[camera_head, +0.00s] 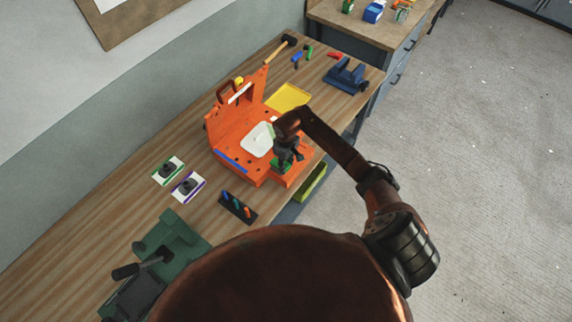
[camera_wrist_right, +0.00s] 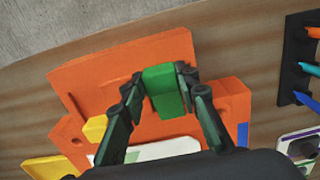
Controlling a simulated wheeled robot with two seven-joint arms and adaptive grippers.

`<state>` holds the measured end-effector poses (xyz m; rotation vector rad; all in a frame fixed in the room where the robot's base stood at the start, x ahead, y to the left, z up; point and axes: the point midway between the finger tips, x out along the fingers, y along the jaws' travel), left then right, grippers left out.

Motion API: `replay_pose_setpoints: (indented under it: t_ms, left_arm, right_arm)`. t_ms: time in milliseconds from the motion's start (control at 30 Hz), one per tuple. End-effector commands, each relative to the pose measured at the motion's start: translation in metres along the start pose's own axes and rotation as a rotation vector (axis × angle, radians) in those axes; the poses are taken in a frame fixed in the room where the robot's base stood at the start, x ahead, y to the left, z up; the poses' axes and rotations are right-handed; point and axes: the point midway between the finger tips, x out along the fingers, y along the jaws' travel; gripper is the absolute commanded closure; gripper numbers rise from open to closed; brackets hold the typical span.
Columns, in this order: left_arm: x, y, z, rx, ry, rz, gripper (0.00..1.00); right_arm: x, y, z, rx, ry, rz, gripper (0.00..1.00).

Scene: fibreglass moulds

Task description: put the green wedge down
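The green wedge (camera_wrist_right: 164,92) sits between the two fingertips of my right gripper (camera_wrist_right: 160,78) in the wrist view, with a fingertip against each side. In the head view my right gripper (camera_head: 287,152) points down over the near right part of the orange mould (camera_head: 222,122). A bit of the green wedge (camera_head: 280,164) shows just below the fingers there. Whether the wedge touches the orange surface under it, I cannot tell. The orange mould also fills the middle of the wrist view (camera_wrist_right: 95,75). My left gripper is not in view.
A white plate-like piece (camera_head: 257,139) lies in the mould, and a yellow tray (camera_head: 288,97) stands behind it. A dark rack with coloured pegs (camera_head: 238,207), two small cards (camera_head: 186,187) and a green machine (camera_head: 170,240) are nearer. Wooden bench (camera_head: 120,185) is bare at left.

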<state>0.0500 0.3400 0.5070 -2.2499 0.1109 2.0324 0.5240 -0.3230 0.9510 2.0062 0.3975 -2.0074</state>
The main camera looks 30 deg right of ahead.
Motion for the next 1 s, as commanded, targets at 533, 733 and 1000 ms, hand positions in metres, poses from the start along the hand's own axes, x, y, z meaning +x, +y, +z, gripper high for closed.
replay_pose_setpoints:
  t_ms: [533, 733, 1000]
  left_arm:
    - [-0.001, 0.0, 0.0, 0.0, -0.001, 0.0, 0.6]
    - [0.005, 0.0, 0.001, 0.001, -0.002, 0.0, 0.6]
    - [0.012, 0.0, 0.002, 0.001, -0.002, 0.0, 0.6]
  right_arm:
    - [-0.003, 0.0, 0.0, 0.0, 0.001, 0.001, 0.54]
    - [-0.027, 0.001, -0.001, -0.003, 0.004, 0.003, 0.54]
    - [-0.084, 0.0, -0.002, -0.001, 0.005, 0.001, 0.54]
